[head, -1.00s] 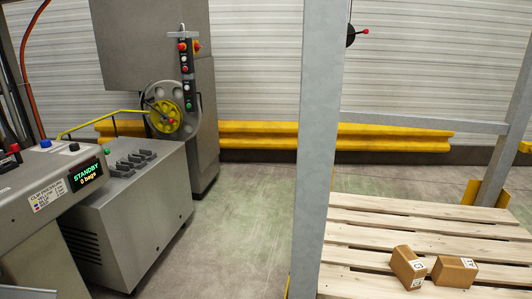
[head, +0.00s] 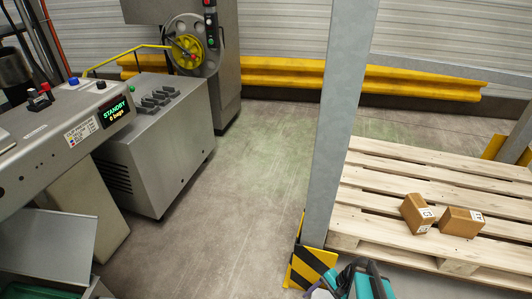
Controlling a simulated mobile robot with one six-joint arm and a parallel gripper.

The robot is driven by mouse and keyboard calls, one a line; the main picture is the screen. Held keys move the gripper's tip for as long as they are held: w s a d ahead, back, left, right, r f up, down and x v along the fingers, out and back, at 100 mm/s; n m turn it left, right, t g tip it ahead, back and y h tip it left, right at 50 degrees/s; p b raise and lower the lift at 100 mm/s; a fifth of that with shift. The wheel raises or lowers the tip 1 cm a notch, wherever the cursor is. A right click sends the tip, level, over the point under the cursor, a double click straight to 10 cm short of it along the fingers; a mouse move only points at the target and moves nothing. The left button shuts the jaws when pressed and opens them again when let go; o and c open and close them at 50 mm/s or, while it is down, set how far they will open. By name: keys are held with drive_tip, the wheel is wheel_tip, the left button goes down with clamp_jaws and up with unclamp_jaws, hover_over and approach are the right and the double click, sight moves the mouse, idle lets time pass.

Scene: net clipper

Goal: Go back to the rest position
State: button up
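A teal and dark object (head: 362,282) shows at the bottom edge, cut off by the frame.
A grey post (head: 338,120) with a yellow-black striped foot (head: 306,268) stands right of centre. A wooden pallet (head: 440,180) with two cardboard boxes (head: 417,212) (head: 462,221) lies at the right. A yellow guard rail (head: 285,75) runs along the wall. The middle floor is clear.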

drive_tip(key=s+a+n+g+h+p, duration=0.2)
drive_tip(key=s+n+h, duration=0.4)
drive_tip(key=s+n, duration=0.4)
drive_tip(key=shift+s+f+g+p, duration=0.2)
drive_tip(key=shift+s+g+p, duration=0.4)
drive_tip(key=shift+s+g, duration=0.4)
drive_tip(key=shift+c, duration=0.4)
